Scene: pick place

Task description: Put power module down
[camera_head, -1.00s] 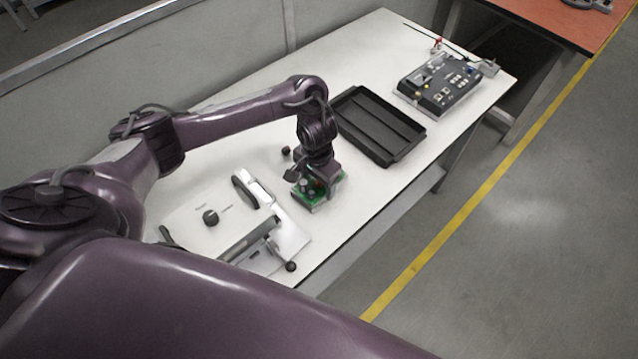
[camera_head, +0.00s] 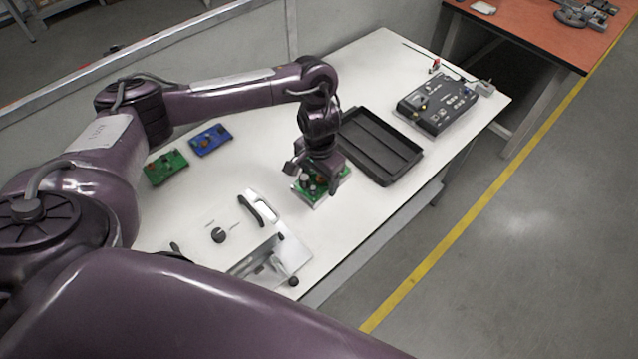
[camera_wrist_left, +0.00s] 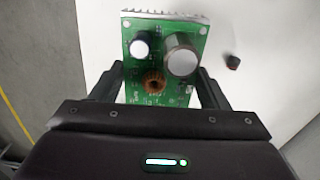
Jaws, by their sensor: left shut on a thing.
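The power module (camera_head: 311,190) is a green circuit board with capacitors, a copper coil and a finned metal edge. My left gripper (camera_head: 322,178) is shut on it, with the fingers on either side of the board. In the left wrist view the module (camera_wrist_left: 165,55) lies between the two fingertips of my left gripper (camera_wrist_left: 160,82). It is over or on the white table (camera_head: 350,215); I cannot tell whether it touches the surface. My right gripper is not in view.
A black tray (camera_head: 372,147) lies just right of the module, with a black control box (camera_head: 437,104) beyond it. A white fixture with a handle (camera_head: 262,208) is at the front left.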

